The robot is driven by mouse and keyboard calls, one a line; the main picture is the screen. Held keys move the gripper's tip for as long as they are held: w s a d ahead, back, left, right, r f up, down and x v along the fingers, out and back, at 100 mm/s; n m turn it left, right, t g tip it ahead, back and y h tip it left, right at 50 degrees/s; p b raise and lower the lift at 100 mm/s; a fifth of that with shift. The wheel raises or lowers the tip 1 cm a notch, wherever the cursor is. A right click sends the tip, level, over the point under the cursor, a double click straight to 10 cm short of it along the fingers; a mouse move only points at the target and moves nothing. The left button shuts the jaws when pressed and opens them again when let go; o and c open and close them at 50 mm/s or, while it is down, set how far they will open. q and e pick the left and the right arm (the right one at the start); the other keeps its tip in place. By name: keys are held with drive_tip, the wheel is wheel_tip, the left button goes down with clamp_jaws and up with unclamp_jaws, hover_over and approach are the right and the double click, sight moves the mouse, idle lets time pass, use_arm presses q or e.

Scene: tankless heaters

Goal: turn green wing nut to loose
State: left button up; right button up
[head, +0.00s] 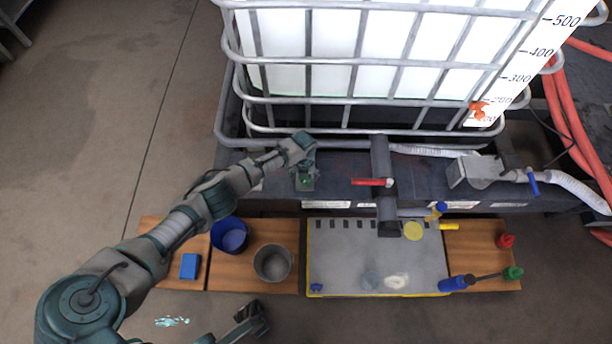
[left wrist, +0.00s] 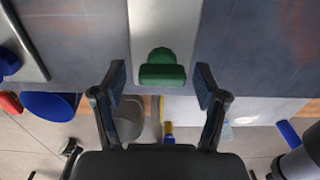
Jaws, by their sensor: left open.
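The green wing nut (head: 304,182) sits on a light grey mount at the front of the dark base under the caged tank. In the left wrist view the wing nut (left wrist: 162,70) is large, its wide bar lying crosswise between the fingers. My left gripper (head: 303,164) is at the mount, partly covering it. In the left wrist view my left gripper (left wrist: 160,78) is open, one finger on each side of the wing nut with gaps between. A dark jointed part at the bottom of the head view seems to be my right gripper (head: 250,322); its jaws are unclear.
A red-handled valve (head: 372,182) and pipe stand right of the mount. Below are a blue bucket (head: 229,235), a grey bucket (head: 272,263), a blue box (head: 190,266) and a grey tray (head: 335,260). The caged tank (head: 355,100) rises behind.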

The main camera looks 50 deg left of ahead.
use_arm(q)
drive_tip(key=shift+a, duration=0.1)
drive_tip(key=shift+c, duration=0.8)
drive_tip(key=c, duration=0.4)
drive_tip(key=shift+d, duration=0.2)
drive_tip(key=c, duration=0.4)
drive_tip(key=shift+d+r, duration=0.15)
drive_tip(key=shift+d, duration=0.15)
drive_tip(key=shift+c, duration=1)
drive_tip(key=shift+a, duration=0.15)
